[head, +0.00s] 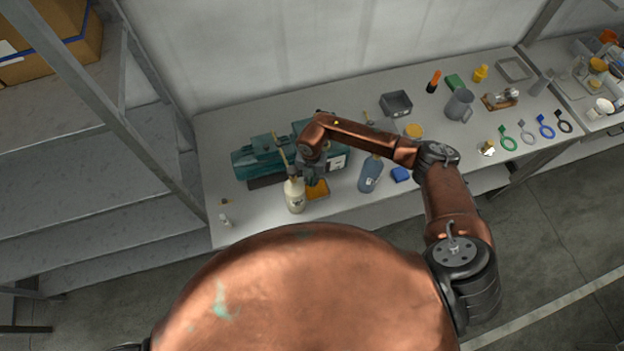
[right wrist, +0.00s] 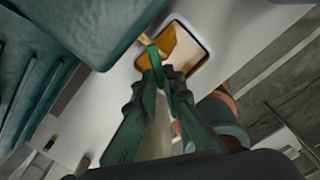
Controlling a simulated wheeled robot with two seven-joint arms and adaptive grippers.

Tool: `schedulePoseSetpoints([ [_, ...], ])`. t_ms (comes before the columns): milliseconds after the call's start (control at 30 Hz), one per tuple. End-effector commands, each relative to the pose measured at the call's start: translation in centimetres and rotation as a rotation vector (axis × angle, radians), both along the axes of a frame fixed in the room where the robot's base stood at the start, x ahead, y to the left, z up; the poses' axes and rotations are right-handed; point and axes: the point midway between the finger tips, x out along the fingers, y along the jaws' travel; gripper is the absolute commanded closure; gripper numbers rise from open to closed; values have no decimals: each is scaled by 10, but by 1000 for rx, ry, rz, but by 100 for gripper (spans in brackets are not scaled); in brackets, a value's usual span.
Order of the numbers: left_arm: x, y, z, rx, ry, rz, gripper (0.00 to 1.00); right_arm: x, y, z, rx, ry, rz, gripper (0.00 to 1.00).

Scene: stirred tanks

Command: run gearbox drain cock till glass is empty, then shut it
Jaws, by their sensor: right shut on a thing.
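The teal gearbox (head: 262,158) lies on the bench in the head view; its teal casing (right wrist: 105,25) fills the upper left of the right wrist view. My right gripper (head: 311,178) is at its front right side. In the right wrist view my right gripper (right wrist: 160,82) is shut on a small green lever (right wrist: 154,57), which I take for the drain cock's handle. A brass-coloured piece (right wrist: 150,46) shows just beyond it. I cannot make out the glass or its level. My left gripper is not in view.
A tray (right wrist: 209,48) with amber inside sits below the lever. A cream bottle (head: 295,196) stands close left of the tray, and a blue bottle (head: 370,174) stands to the right. A grey bin (head: 396,104) and a grey jug (head: 459,105) stand farther right.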

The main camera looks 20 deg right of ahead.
Motion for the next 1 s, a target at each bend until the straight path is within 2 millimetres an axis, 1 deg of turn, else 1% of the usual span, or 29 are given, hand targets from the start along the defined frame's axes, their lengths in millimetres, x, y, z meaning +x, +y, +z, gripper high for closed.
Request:
schedulePoseSetpoints([
  [267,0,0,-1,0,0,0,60,4,5,0,1,0,-188,100],
  [700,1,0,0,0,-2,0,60,14,13,1,0,0,-594,100],
  [1000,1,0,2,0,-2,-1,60,20,16,1,1,0,-796,100],
])
